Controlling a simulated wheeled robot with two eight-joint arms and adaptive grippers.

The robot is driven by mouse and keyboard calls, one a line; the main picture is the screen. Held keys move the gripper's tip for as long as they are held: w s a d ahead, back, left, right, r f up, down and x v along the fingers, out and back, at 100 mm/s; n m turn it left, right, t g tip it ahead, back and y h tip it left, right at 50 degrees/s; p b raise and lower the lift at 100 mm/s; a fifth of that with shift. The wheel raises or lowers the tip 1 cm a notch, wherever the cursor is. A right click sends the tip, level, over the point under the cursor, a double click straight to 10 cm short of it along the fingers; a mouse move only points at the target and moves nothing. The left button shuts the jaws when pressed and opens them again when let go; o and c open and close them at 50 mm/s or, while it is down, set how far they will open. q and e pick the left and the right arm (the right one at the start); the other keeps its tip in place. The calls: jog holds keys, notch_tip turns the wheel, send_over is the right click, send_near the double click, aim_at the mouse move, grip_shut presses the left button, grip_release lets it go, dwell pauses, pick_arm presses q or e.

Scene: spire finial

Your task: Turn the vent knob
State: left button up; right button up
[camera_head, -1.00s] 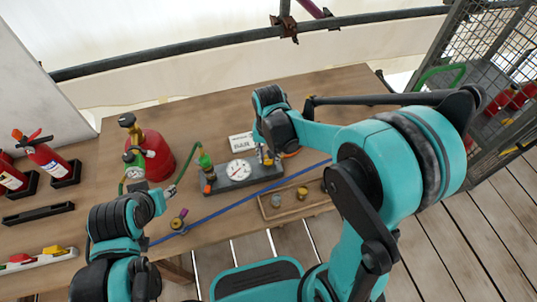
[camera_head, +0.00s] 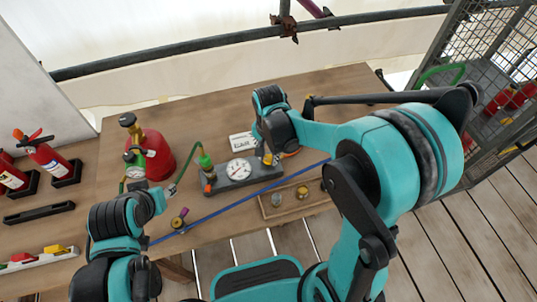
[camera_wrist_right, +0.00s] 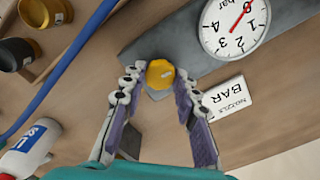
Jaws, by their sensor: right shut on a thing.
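The vent knob, a yellow rounded knob (camera_wrist_right: 159,73), sits at the end of a dark grey manifold block (camera_head: 232,183). My right gripper (camera_wrist_right: 153,82) has a finger on each side of the knob and is shut on it. In the head view the knob (camera_head: 267,159) shows just below my right wrist. A white round gauge (camera_head: 239,169) with a red needle is on the block beside the knob. My left gripper (camera_head: 138,186) is near the red cylinder at the left; its fingertips are too small and partly hidden to read.
A red gas cylinder (camera_head: 158,155) stands behind my left arm. A green hose (camera_head: 188,166) leads to the block. A blue hose (camera_head: 230,204) crosses the table in front. A wooden tray (camera_head: 312,207) holds small fittings.

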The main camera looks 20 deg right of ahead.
aim_at(268, 158)
jog(key=o, duration=1.2)
jog(key=shift+c, duration=0.2)
notch_tip(268, 158, up, 12)
jog(key=s+d+n+t, duration=0.4)
jog(key=s+n+t, duration=0.3)
jog(key=s, duration=0.3)
jog(key=shift+s+d+f+n, duration=0.3)
jog(key=shift+d+n, duration=0.1)
jog(key=shift+n, duration=0.5)
